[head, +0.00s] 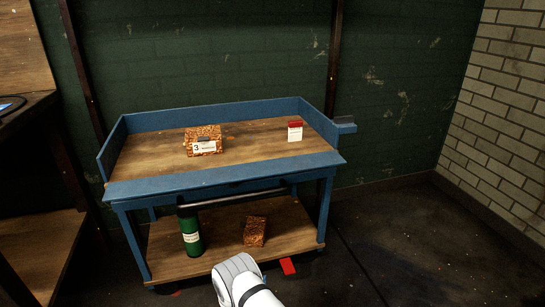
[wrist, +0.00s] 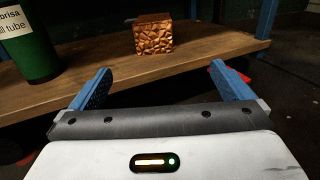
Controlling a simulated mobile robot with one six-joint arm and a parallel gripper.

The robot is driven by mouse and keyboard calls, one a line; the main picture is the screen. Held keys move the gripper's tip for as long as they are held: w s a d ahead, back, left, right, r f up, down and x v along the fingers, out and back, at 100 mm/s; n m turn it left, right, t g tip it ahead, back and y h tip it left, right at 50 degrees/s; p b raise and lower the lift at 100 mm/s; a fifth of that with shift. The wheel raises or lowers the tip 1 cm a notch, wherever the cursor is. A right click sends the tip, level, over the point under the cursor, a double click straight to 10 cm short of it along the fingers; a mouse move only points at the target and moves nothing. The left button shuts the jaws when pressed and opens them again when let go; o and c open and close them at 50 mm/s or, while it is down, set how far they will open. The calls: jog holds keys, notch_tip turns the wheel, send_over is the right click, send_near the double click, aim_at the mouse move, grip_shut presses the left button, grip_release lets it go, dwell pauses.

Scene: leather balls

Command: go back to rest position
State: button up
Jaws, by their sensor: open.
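My gripper (wrist: 161,90) shows in the wrist view with its two blue fingers spread wide apart and nothing between them. It is in front of the lower shelf of the blue workbench. Beyond the fingers, a brown textured block (wrist: 154,35) stands on the wooden lower shelf (wrist: 200,50), apart from the gripper. In the head view my white arm shows at the bottom middle, and the fingers are hidden there. The same block (head: 255,231) sits on the lower shelf to the right of a green tube.
The blue workbench (head: 240,175) carries a labelled textured box (head: 203,140) and a red-and-white box (head: 295,131) on top. The green tube (head: 190,231) stands on the lower shelf, left. A red piece (head: 288,266) is near the front right wheel. Floor to the right is clear.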

jog(key=w+d+r+m+g+h+p, duration=0.1)
jog(key=d+r+m+g+h+p, duration=0.4)
jog(key=r, duration=0.7)
jog(key=d+r+m+h+p, duration=0.2)
jog(key=d+r+m+p, duration=0.15)
jog(key=d+r, duration=0.6)
jog(key=w+d+r+m+g+h+p, duration=0.1)
jog(key=d+r+m+g+h+p, duration=0.3)
jog(key=r, duration=1)
jog(key=s+d+r+m+g+y+p, duration=0.1)
jog(key=s+d+r+m+g+p, duration=0.3)
jog(key=s+r, duration=0.45)
jog(key=s+d+r+m+g+y+p, duration=0.25)
jog(key=s+r+m+p, duration=0.2)
jog(key=r, duration=0.65)
jog(key=s+d+r+m+g+y+p, duration=0.1)
jog(key=s+d+r+m+g+p, duration=0.1)
jog(key=s+d+r+m+p, duration=0.45)
jog(key=s+a+r+m+t+y+p, duration=0.1)
jog(key=s+a+r+m+y+p, duration=0.2)
jog(key=s+r, duration=0.5)
jog(key=s+a+r+m+t+y+p, duration=0.1)
jog(key=s+a+r+m+y+p, duration=0.3)
jog(key=s+r, duration=0.4)
notch_tip(320, 180, up, 4)
jog(key=shift+s+a+f+y+p, duration=0.25)
jog(key=shift+s+y+p, duration=0.1)
jog(key=shift+y+p, duration=0.3)
